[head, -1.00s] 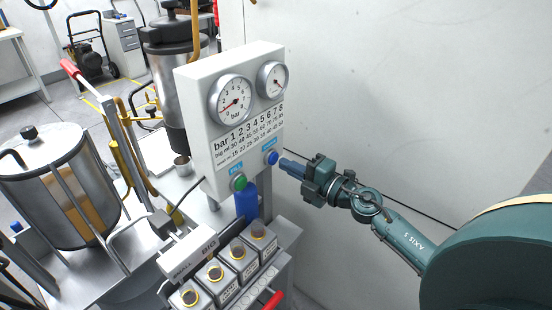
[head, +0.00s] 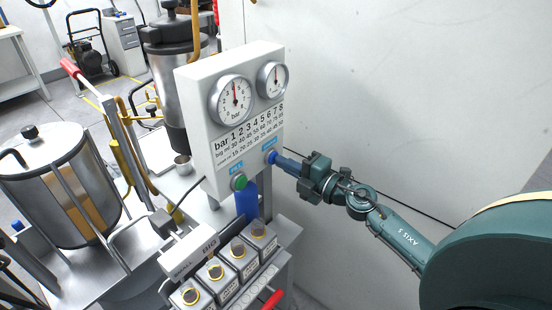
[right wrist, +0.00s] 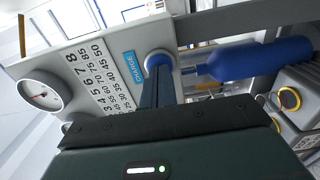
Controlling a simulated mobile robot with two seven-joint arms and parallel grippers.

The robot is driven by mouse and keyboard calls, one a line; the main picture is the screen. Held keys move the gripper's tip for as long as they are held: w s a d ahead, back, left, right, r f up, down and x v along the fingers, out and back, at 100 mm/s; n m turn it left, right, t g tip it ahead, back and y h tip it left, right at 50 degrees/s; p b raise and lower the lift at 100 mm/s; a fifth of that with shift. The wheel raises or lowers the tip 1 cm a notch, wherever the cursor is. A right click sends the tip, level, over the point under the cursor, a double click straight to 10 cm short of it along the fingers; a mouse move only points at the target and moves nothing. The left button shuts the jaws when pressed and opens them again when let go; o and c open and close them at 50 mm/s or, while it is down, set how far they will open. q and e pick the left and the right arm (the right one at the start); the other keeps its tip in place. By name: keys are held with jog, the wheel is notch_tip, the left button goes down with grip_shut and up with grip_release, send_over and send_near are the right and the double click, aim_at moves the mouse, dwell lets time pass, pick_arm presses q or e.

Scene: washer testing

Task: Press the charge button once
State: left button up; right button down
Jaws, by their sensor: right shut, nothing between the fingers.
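The charge button (head: 271,157) is blue and sits at the lower right of the white gauge panel (head: 200,100). In the right wrist view the blue button (right wrist: 158,60) shows beside the blue "CHARGE" label (right wrist: 134,68). My right gripper (head: 278,160) is shut and empty, its fingertips against the button's face; the fingers hide part of the button. A green button (head: 239,182) is on the panel to the left. The left gauge (head: 232,98) has its red needle near upright, and the right gauge (head: 272,80) has its needle near upright too. My left gripper is not in view.
A blue cylinder (head: 247,202) stands below the panel. Several labelled metal blocks (head: 240,252) sit in a row in front. A steel tank (head: 60,190) is at the left. The wall behind my right arm is bare.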

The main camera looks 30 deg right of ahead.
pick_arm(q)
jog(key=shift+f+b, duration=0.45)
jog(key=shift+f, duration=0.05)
pick_arm(e)
jog(key=v, duration=0.6)
jog(key=shift+s, duration=0.2)
jog(key=shift+d, duration=0.1)
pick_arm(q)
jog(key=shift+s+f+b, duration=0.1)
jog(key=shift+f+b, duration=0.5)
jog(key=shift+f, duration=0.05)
pick_arm(e)
jog(key=shift+v, duration=3)
jog(key=shift+f, duration=0.1)
